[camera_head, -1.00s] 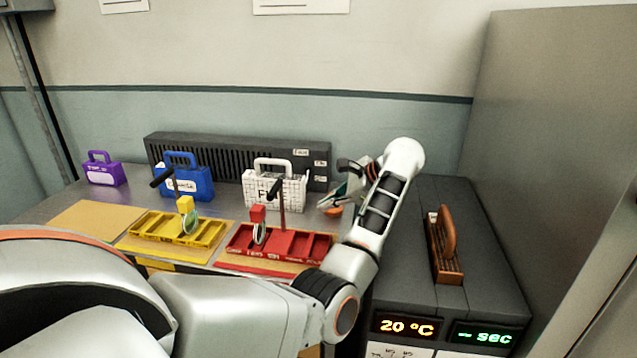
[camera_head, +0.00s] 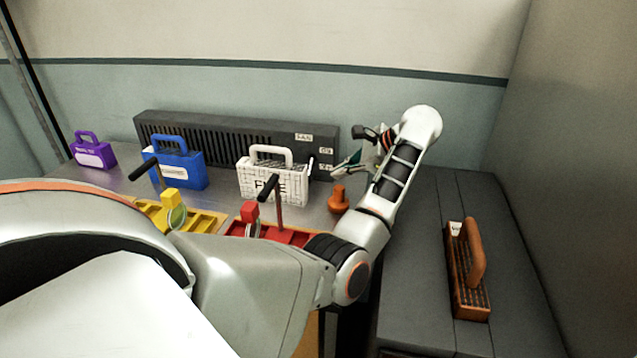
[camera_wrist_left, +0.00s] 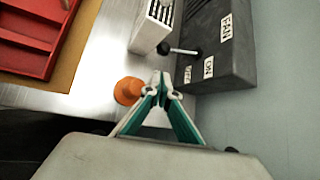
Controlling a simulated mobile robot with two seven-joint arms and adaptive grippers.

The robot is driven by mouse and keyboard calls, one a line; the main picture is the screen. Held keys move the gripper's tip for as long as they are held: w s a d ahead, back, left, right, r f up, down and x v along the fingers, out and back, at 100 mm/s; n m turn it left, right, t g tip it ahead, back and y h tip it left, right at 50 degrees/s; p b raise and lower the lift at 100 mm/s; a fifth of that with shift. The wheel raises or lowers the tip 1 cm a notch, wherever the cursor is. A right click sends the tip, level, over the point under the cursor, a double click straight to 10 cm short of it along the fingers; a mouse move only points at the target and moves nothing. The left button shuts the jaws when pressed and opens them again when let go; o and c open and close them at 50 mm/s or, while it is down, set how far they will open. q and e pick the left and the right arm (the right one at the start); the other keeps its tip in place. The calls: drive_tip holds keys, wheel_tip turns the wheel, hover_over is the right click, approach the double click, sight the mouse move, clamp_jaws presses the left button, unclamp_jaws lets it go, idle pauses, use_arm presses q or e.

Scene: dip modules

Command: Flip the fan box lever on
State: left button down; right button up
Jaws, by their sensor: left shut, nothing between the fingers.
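The fan box (camera_head: 225,130) is a long dark grey slotted box at the back of the bench. Its right end shows in the left wrist view (camera_wrist_left: 222,60) with labels reading FAN and ON. The lever (camera_wrist_left: 182,51), a pale rod with a black knob, sticks out from its front near the ON label. My left gripper (camera_head: 342,166) is near the box's right end. In the left wrist view its fingertips (camera_wrist_left: 158,78) meet, empty, below the lever and apart from it. My right gripper is not in view.
An orange knob-like piece (camera_head: 338,200) stands close by the gripper. A white basket (camera_head: 272,182) is in front of the box, with blue (camera_head: 180,170) and purple (camera_head: 94,154) carriers to the left. A red tray (camera_head: 295,236) lies nearer. A brown handled rack (camera_head: 470,280) is at right.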

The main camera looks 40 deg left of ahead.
sight(318, 194)
use_arm(q)
drive_tip(key=b+x, duration=0.2)
drive_tip(key=x, duration=0.3)
drive_tip(key=shift+a+f, duration=0.1)
drive_tip(key=shift+f, duration=0.25)
drive_tip(key=b+x, duration=0.1)
drive_tip(key=x, duration=0.2)
drive_tip(key=shift+a+f+b, duration=0.15)
drive_tip(key=shift+a+b, duration=0.05)
drive_tip(key=shift+b, duration=0.1)
drive_tip(key=shift+a+f, duration=0.25)
drive_tip(key=shift+a, duration=0.15)
drive_tip(key=shift+r, duration=0.1)
drive_tip(key=shift+s+d+r, duration=0.25)
drive_tip(key=shift+s+r, duration=0.05)
drive_tip(key=shift+r, duration=0.25)
drive_tip(key=shift+s+r, duration=0.15)
drive_tip(key=shift+r, duration=0.15)
